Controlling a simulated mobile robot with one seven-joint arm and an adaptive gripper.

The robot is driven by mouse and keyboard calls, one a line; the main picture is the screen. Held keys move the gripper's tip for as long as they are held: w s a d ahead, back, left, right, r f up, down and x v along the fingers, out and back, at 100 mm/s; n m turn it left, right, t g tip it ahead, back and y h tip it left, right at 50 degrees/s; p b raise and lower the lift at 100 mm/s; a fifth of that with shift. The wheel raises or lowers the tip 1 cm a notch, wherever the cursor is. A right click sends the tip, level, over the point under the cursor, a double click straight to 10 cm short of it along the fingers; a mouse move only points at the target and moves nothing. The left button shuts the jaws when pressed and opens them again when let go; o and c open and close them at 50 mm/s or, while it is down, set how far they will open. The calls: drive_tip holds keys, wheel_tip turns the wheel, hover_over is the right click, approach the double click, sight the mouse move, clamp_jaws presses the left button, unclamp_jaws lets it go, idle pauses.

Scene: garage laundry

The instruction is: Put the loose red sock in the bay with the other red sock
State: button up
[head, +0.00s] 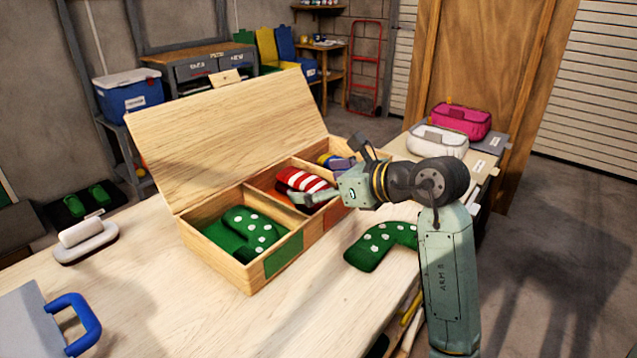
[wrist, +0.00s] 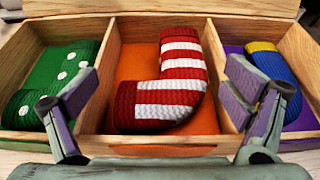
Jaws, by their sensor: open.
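A wooden box (head: 240,272) with a raised lid has three bays. A red-and-white striped sock (head: 296,180) lies in the orange-floored middle bay, and it also shows in the wrist view (wrist: 185,65). Only one red sock can be made out; I cannot tell whether another lies under it. My gripper (head: 308,198) is open and empty over the front of the middle bay. In the wrist view its fingers (wrist: 168,100) stand wide apart, either side of the striped sock.
A green dotted sock (head: 250,228) lies in the left bay, and a blue-and-yellow sock (wrist: 275,65) in the purple right bay. A loose green dotted sock (head: 383,245) lies on the table right of the box. A white-topped brush (head: 85,240) and blue-handled object (head: 75,322) are at left.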

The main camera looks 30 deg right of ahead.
drive_tip(key=shift+r+p, duration=0.6)
drive_tip(key=shift+p, duration=0.1)
drive_tip(key=shift+s+d+r, duration=0.1)
drive_tip(key=shift+s+r, duration=0.05)
drive_tip(key=shift+r, duration=0.1)
drive_tip(key=b+v, duration=0.3)
drive_tip(key=v, duration=0.8)
drive_tip(key=shift+s, duration=0.3)
drive_tip(key=shift+d, duration=0.1)
